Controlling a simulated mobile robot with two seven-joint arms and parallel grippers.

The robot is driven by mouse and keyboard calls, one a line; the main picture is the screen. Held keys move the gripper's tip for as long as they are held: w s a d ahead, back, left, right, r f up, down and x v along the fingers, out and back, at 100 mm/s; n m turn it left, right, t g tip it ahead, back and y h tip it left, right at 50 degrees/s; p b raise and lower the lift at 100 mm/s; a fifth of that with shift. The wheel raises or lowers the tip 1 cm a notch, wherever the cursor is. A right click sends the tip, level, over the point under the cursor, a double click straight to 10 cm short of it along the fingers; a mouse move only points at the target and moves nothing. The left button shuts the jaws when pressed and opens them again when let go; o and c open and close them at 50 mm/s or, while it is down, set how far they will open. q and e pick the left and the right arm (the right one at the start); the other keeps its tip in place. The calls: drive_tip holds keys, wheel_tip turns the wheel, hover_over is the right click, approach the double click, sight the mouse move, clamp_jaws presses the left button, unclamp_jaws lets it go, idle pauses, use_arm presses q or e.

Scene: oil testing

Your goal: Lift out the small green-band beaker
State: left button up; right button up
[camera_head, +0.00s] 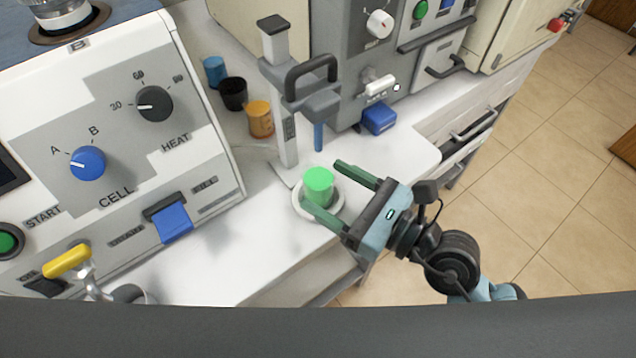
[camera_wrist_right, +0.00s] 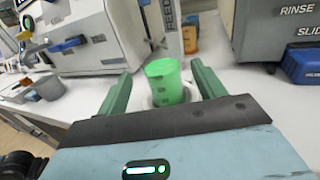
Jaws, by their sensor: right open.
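The small green beaker (camera_head: 318,187) stands upright on a round white base (camera_head: 331,214) below a stand with a blue rod. My right gripper (camera_head: 321,184) comes in from the lower right, open, with one green finger on each side of the beaker. In the right wrist view the beaker (camera_wrist_right: 165,85) sits between the two spread fingers (camera_wrist_right: 162,84), with a gap visible on both sides. My left gripper is not in view.
The grey stand (camera_head: 287,130) with its black-handled head (camera_head: 312,90) rises just behind the beaker. Blue (camera_head: 215,71), black (camera_head: 234,93) and orange (camera_head: 261,119) beakers stand farther back. A control machine (camera_head: 120,130) fills the left.

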sight(308, 171)
drive_tip(key=x, duration=0.4)
drive_tip(key=shift+w, duration=0.15)
drive_tip(key=shift+w+a+p, duration=0.25)
drive_tip(key=shift+a+p, duration=0.05)
drive_tip(key=shift+a, duration=0.1)
drive_tip(key=c, duration=1.1)
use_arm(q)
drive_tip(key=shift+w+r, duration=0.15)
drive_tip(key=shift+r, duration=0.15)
use_arm(e)
drive_tip(key=shift+c, duration=0.2)
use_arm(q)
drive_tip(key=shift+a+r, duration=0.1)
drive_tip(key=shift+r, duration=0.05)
use_arm(e)
drive_tip(key=shift+d+r, duration=0.1)
drive_tip(key=shift+r, duration=0.05)
